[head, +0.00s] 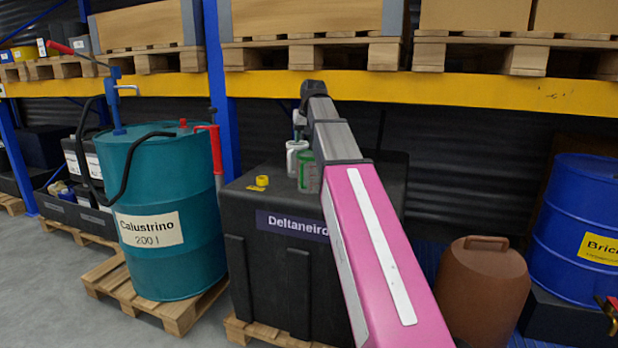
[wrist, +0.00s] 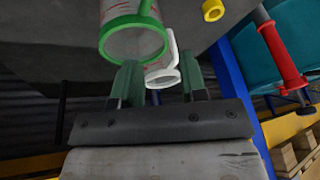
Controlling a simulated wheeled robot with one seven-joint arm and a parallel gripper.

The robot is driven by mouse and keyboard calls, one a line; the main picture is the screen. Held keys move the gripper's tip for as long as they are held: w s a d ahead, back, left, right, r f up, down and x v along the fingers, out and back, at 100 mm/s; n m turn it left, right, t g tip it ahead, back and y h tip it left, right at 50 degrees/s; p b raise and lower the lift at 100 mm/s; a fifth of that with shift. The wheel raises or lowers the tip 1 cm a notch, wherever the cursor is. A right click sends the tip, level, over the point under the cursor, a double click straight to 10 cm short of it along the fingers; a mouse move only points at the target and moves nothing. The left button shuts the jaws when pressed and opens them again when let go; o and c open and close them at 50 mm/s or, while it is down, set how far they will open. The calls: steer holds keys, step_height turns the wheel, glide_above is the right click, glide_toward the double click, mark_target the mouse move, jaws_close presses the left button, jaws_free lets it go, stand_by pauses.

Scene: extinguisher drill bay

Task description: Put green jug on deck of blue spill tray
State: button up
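The green jug (head: 308,176), clear-walled with green rims, stands on top of the black Deltaneiro box (head: 285,262), partly covered by my arm. In the wrist view the green jug (wrist: 136,42) is at upper left, near the left finger. A white jug (head: 294,157) stands beside it; in the wrist view the white jug (wrist: 163,68) shows between the fingers. My gripper (wrist: 160,76) is open, its fingers apart, and I see no grip on either jug. In the head view it is mostly hidden behind my arm. A blue surface shows behind the brown container; I cannot tell whether it is the spill tray.
A yellow ring-shaped piece (head: 260,182) lies on the box. A teal drum (head: 165,245) stands on a pallet at left. A brown container (head: 483,295) and a blue drum (head: 582,215) stand at right. A yellow shelf beam (head: 480,92) crosses behind my arm.

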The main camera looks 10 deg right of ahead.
mark_target(299, 160)
steer(key=n, duration=0.2)
steer(key=shift+w+a+f+n, duration=0.1)
steer(key=shift+a+n, duration=0.05)
steer(key=shift+n, duration=0.15)
steer(key=shift+f, duration=0.1)
steer(key=x, duration=1)
steer(key=shift+w+f, duration=0.2)
steer(key=shift+w, duration=0.15)
steer(key=shift+c, duration=0.3)
jaws_close()
